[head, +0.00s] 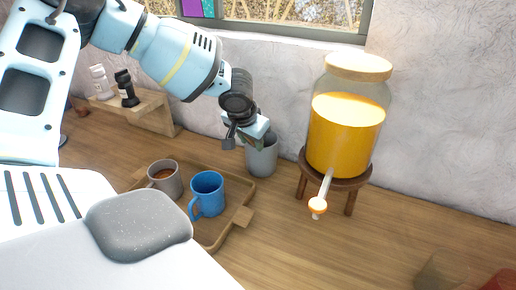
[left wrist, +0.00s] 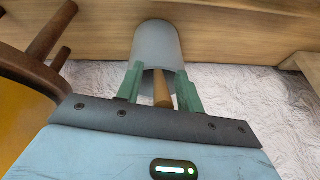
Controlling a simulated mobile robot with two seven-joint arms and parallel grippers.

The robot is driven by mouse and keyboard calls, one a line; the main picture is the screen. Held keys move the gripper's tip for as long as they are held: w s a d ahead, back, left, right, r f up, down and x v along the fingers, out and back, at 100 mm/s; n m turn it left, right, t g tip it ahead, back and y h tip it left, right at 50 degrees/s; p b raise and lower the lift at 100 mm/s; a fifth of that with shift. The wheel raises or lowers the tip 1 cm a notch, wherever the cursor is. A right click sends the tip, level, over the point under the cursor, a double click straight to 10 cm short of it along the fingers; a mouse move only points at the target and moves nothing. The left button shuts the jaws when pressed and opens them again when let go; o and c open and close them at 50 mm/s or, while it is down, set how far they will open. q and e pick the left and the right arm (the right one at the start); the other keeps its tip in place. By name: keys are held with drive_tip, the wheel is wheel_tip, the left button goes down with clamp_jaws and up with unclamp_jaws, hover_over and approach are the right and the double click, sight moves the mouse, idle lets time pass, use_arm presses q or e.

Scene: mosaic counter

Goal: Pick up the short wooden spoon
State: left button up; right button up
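The wooden spoon shows in the left wrist view as a short light-brown handle (left wrist: 162,90) sticking out of a grey cylindrical holder (left wrist: 157,42). Its length and its head are hidden. In the head view the grey holder (head: 262,160) stands by the wall, behind the tray, and the spoon is hidden by my gripper. My left gripper (head: 257,143) is just above the holder's mouth. In the left wrist view its green fingers (left wrist: 159,88) are apart, one on each side of the handle, with a small gap visible on both sides. My right gripper is not in view.
A glass jar of orange drink (head: 345,135) with a tap stands on a wooden stand (head: 351,181) right of the holder. A wooden tray (head: 240,222) in front carries a grey mug (head: 165,178) and a blue mug (head: 207,193). A shelf with shakers (head: 150,112) is at left.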

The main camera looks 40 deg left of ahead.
use_arm(q)
drive_tip(key=shift+c, duration=0.5)
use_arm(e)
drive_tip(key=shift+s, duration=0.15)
use_arm(q)
clamp_jaws()
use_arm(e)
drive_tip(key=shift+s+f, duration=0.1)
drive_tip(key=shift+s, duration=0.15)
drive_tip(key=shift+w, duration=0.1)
use_arm(q)
drive_tip(key=shift+r, duration=0.45)
wheel_tip(320, 180, up, 6)
drive_tip(key=shift+r+p, duration=0.1)
drive_tip(key=shift+p, duration=0.8)
wheel_tip(320, 180, up, 21)
drive_tip(key=p, duration=0.1)
drive_tip(key=shift+p, duration=0.4)
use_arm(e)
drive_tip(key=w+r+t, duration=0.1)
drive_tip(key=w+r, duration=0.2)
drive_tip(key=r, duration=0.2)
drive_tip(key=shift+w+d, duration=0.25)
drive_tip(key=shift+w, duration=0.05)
